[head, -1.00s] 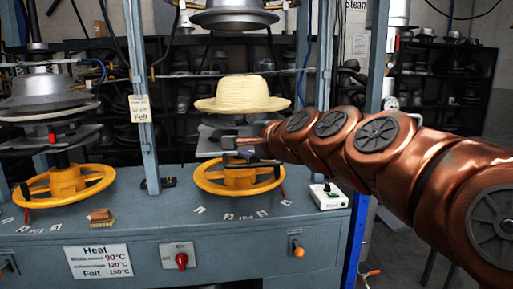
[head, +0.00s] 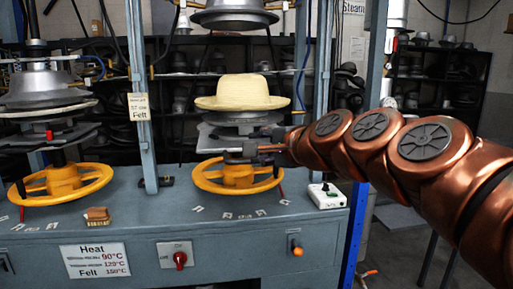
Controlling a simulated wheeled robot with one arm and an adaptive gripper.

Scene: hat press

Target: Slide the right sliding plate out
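The right sliding plate (head: 212,134) is a grey metal plate in the right press, below a straw hat (head: 241,93) and above a yellow handwheel (head: 238,179). My gripper (head: 248,154) is at the front right of the plate, reaching in from the right on my copper arm. Its dark fingers overlap the plate's front edge in the picture. I cannot tell whether they touch it or how far apart they are. The gripper hides part of the plate's right front.
A left press with another yellow handwheel (head: 62,184) stands beside it. Blue posts (head: 141,100) frame the right press. A brush (head: 97,216) and a white control box (head: 326,196) sit on the blue-grey bench (head: 225,232). Shelves of hat forms stand behind.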

